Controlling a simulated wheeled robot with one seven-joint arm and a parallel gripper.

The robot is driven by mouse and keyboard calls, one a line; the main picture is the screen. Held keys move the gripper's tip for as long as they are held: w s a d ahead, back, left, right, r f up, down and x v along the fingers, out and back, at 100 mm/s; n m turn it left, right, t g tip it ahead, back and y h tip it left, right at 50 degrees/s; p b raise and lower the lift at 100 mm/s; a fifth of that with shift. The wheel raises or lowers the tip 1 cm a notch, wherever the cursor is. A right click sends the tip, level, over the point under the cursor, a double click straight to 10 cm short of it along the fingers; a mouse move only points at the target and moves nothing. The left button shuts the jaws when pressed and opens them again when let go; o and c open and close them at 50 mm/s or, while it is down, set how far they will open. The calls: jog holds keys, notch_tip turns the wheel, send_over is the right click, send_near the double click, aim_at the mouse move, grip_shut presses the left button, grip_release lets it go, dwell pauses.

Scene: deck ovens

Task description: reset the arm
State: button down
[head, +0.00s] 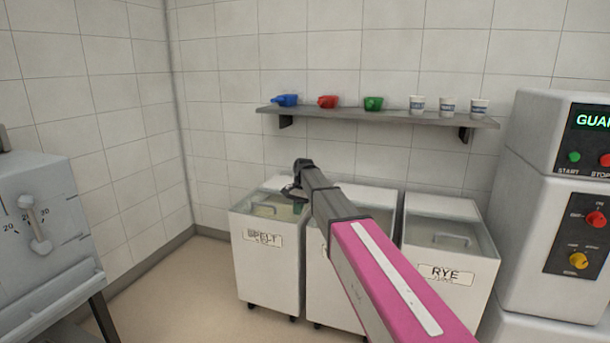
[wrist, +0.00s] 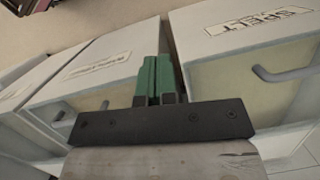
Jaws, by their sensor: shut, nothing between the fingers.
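My arm reaches from the lower right of the head view to the flour bins, and its dark end is bent over the spelt bin (head: 265,270). My gripper (wrist: 155,62) shows in the wrist view with its green fingers together and nothing between them. In the head view the fingers are too small and dark to make out clearly. The spelt bin also shows at the right in the wrist view (wrist: 240,52), with its label and a handle. The gap between fingers and bins cannot be judged.
A middle bin (head: 325,275) is partly hidden by my arm. The rye bin (head: 450,290) stands right of it. A wall shelf (head: 390,117) holds blue, red and green scoops and several white cups. Machines stand left (head: 40,225) and right (head: 550,225). Floor is clear left of the bins.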

jog(key=s+d+f+n, duration=0.1)
jog(key=s+d+f, duration=0.5)
jog(key=s, duration=0.4)
jog(key=s+d+f+n+t+h, duration=0.1)
jog(key=s+d+f+n, duration=0.1)
jog(key=s+d+f, duration=0.4)
jog(key=s+d+f+n+t, duration=0.1)
jog(key=s+d+f+n, duration=0.1)
jog(key=s+d+f, duration=0.4)
jog(key=s+d, duration=0.4)
jog(key=s, duration=0.3)
jog(key=shift+s+f+h, duration=0.3)
jog(key=shift+s+f, duration=0.05)
jog(key=shift+s, duration=0.05)
